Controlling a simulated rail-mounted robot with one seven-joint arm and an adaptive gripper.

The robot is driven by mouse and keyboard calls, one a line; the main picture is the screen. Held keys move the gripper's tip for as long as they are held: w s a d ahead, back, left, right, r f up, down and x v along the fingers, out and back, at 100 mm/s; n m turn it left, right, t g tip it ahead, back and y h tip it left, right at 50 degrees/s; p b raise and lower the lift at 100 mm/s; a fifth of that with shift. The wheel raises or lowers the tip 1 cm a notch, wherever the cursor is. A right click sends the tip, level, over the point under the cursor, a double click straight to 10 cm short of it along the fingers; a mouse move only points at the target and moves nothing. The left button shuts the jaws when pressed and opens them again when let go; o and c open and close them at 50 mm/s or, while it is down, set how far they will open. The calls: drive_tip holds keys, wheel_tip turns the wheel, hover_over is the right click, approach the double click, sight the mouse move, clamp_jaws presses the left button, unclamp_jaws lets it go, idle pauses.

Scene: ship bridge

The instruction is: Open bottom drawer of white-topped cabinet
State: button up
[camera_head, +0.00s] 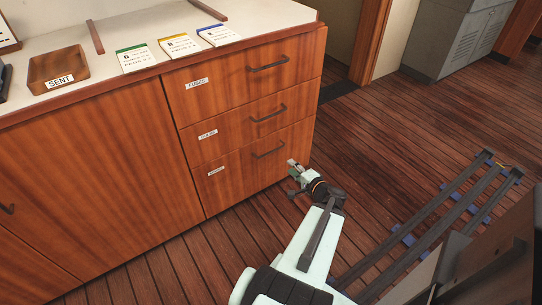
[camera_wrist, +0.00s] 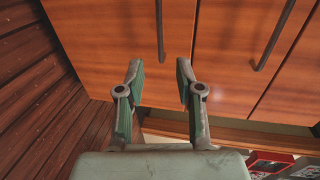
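The white-topped cabinet (camera_head: 128,62) has a stack of three wooden drawers at its right end. The bottom drawer (camera_head: 238,184) looks closed, with its dark bar handle (camera_head: 268,149) in plain sight. My gripper (camera_head: 291,171) is in front of the right part of the bottom drawer. In the wrist view my gripper (camera_wrist: 159,68) is open and empty, turned so that the floor lies left. The bottom drawer's handle (camera_wrist: 160,30) shows ahead, between the fingers' lines and beyond the tips. I see no contact with it.
The middle drawer's handle (camera_wrist: 276,36) runs to the right in the wrist view. The top drawer (camera_head: 236,77) and middle drawer (camera_head: 245,123) look closed. Plank floor (camera_head: 385,130) is clear right of the cabinet. A grey cabinet (camera_head: 455,38) stands farther back.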

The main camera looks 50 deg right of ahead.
sight(272, 151)
drive_tip(key=b+x, duration=0.8)
drive_tip(key=x, duration=0.6)
drive_tip(key=shift+w+d+f, duration=0.1)
drive_tip(key=shift+w+d, duration=0.05)
drive_tip(key=shift+w, duration=0.2)
drive_tip(key=shift+c, duration=0.4)
clamp_jaws()
